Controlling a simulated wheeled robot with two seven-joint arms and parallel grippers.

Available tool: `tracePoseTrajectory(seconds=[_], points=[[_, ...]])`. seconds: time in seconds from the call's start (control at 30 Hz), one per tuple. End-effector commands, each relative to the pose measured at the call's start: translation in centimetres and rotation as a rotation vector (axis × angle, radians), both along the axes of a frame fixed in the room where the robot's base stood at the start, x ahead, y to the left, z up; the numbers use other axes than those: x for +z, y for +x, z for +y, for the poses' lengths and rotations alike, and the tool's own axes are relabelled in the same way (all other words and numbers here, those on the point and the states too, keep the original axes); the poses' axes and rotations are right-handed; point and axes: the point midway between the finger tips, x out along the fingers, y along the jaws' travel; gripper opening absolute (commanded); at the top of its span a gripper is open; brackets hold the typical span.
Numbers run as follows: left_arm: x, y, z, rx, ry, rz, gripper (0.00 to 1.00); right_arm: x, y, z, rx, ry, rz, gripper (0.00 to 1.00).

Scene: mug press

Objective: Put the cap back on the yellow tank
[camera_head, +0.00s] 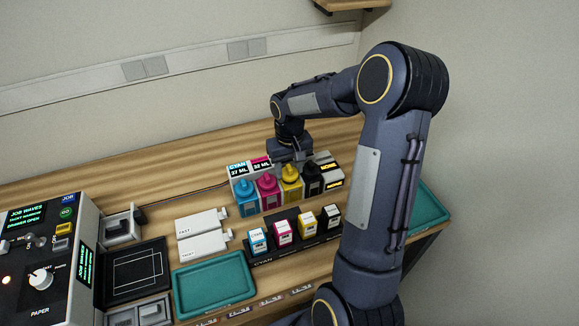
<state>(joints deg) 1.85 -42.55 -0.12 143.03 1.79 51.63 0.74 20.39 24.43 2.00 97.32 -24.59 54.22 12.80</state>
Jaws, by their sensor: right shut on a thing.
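The yellow tank (291,189) stands in a row of ink tanks, between the magenta tank (268,191) and the black tank (312,184). My right gripper (297,163) reaches down from behind, just above and behind the top of the yellow tank. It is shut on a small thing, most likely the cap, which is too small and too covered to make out. I cannot tell whether the cap touches the tank's neck. My left gripper is not in view.
The cyan tank (246,199) stands at the row's left end. Small ink cartridges (282,233) stand on a black rack in front. Teal trays lie at front (213,285) and right (428,208). A control console (45,255) fills the left. My right arm spans the right side.

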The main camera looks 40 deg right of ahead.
Motion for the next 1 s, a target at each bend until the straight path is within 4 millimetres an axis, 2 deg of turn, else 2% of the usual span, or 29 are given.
tracePoseTrajectory(seconds=[0.47, 0.5, 0.63, 0.67, 0.87, 1.0], points=[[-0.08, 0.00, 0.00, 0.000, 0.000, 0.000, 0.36, -0.03, 0.01, 0.00, 0.000, 0.000, 0.000, 0.24], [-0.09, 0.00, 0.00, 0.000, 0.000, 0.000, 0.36, -0.03, 0.01, 0.00, 0.000, 0.000, 0.000, 0.49], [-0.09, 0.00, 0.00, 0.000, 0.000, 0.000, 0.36, -0.04, 0.01, 0.00, 0.000, 0.000, 0.000, 0.67], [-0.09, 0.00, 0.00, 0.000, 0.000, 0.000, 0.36, -0.04, 0.00, 0.00, 0.000, 0.000, 0.000, 0.70], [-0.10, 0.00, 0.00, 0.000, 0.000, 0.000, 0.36, -0.10, -0.01, 0.06, 0.001, 0.001, 0.001, 0.71], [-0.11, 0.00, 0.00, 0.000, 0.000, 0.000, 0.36, -0.14, -0.02, 0.10, 0.001, 0.002, 0.002, 0.87]])
